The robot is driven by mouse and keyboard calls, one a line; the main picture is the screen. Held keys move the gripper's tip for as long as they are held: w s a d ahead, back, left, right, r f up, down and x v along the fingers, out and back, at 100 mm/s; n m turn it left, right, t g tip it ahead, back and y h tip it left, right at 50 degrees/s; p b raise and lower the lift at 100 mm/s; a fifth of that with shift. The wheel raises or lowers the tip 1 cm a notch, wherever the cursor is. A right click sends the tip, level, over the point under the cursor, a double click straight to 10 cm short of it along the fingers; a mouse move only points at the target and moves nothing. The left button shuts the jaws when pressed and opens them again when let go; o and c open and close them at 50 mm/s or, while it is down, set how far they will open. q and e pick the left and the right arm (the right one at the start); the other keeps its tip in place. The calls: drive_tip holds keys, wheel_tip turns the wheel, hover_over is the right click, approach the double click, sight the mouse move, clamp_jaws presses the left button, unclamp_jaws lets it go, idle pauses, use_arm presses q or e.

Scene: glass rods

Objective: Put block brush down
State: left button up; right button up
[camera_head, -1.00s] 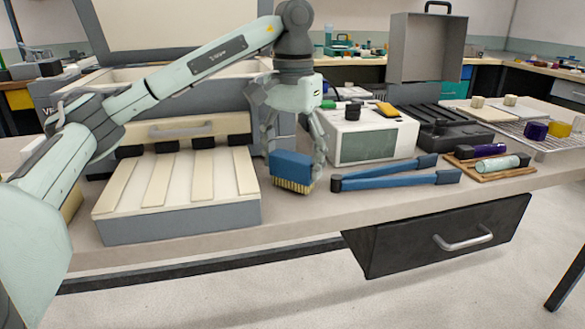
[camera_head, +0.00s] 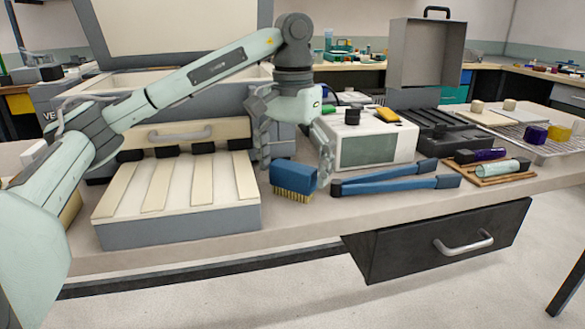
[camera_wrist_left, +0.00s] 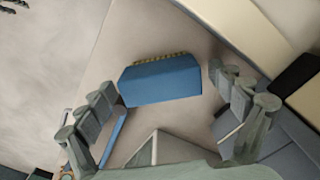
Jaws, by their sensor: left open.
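The block brush (camera_head: 294,180) has a blue block body and tan bristles at its lower edge. In the head view it rests on the bench between the slatted box and the blue-handled tool, bristles down. My left gripper (camera_head: 296,166) is open just above and behind it, with a finger to either side. In the left wrist view the brush (camera_wrist_left: 160,80) lies between the spread fingers of my left gripper (camera_wrist_left: 165,95), with clear gaps on both sides. My right gripper is not in view.
A slatted box (camera_head: 180,215) stands to the left of the brush. A long blue-handled tool (camera_head: 390,183) lies close on its right, before a white boxy device (camera_head: 368,145). A wooden tray (camera_head: 487,180) with small rods lies farther right. The bench's front edge is close.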

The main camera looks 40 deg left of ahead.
sight(293, 166)
use_arm(q)
drive_tip(key=shift+r, duration=0.15)
wheel_tip(293, 166, up, 6)
drive_tip(key=shift+r+p, duration=0.2)
drive_tip(key=shift+p, duration=1)
wheel_tip(293, 166, up, 4)
drive_tip(key=shift+r+p, duration=0.1)
drive_tip(key=shift+p, duration=0.35)
drive_tip(key=shift+r, duration=0.75)
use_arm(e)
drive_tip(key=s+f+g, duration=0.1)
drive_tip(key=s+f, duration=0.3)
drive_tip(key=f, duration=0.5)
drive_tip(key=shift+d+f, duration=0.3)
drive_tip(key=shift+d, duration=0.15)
use_arm(q)
drive_tip(key=shift+f, duration=0.15)
